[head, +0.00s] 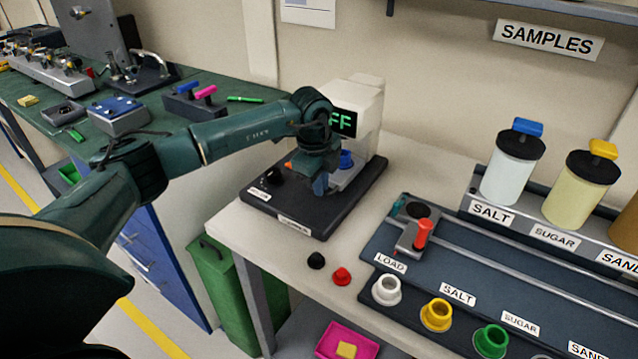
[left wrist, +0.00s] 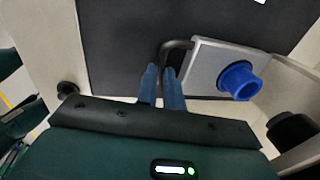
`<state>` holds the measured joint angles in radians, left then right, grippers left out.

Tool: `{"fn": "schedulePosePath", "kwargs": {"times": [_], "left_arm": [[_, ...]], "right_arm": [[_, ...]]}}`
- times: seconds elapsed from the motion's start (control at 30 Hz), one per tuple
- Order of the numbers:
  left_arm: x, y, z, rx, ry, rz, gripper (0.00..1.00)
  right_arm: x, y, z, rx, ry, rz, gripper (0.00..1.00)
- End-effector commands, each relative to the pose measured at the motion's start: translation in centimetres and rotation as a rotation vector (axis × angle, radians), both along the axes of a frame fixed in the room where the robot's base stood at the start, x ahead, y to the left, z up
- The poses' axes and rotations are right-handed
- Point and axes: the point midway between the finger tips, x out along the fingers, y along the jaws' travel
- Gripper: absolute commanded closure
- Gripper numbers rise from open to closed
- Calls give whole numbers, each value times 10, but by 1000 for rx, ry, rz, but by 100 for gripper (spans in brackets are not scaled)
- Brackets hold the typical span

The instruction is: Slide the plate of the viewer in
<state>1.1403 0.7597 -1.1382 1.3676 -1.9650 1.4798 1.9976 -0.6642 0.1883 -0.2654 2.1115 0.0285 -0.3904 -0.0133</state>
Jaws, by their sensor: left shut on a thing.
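The viewer (head: 366,110) is a white box with a dark screen showing green letters, partly hidden by my left arm. It stands on a dark base board (head: 340,208). Its plate (left wrist: 207,57) is a light grey square with a dark bent handle (left wrist: 168,48) and a blue round cup (left wrist: 238,82) on it. In the head view the blue cup (head: 346,159) shows in front of the viewer, with the plate mostly hidden. My left gripper (head: 320,186) is shut on the handle; its blue fingers (left wrist: 163,85) show beside the plate in the left wrist view. My right gripper is out of view.
A black knob (head: 316,261) and a red knob (head: 341,276) are near the table's front edge. To the right are a rail with a red-handled carriage (head: 414,238), coloured cups and labelled sample jars (head: 511,168). A green bench (head: 60,118) with tools stands left.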

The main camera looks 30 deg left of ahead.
Motion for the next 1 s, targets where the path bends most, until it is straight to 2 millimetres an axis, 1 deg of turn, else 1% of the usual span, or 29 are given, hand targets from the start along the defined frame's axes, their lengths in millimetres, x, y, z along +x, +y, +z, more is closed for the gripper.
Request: {"fn": "schedulePosePath", "kwargs": {"times": [0.03,0.3,0.57,0.67,0.77,0.87,1.0], "left_arm": [[5,0,4,-1,-20,2,90],[3,0,3,-2,-15,2,69],[3,0,3,-2,-12,2,69],[2,0,7,-3,-13,1,69],[0,0,19,-3,-14,1,69],[-3,1,39,-2,-16,2,69],[-9,1,71,-2,-17,1,69]], "right_arm": [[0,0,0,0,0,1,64],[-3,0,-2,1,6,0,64],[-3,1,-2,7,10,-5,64],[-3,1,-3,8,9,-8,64],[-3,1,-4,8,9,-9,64],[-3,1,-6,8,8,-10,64],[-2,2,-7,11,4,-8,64]]}}
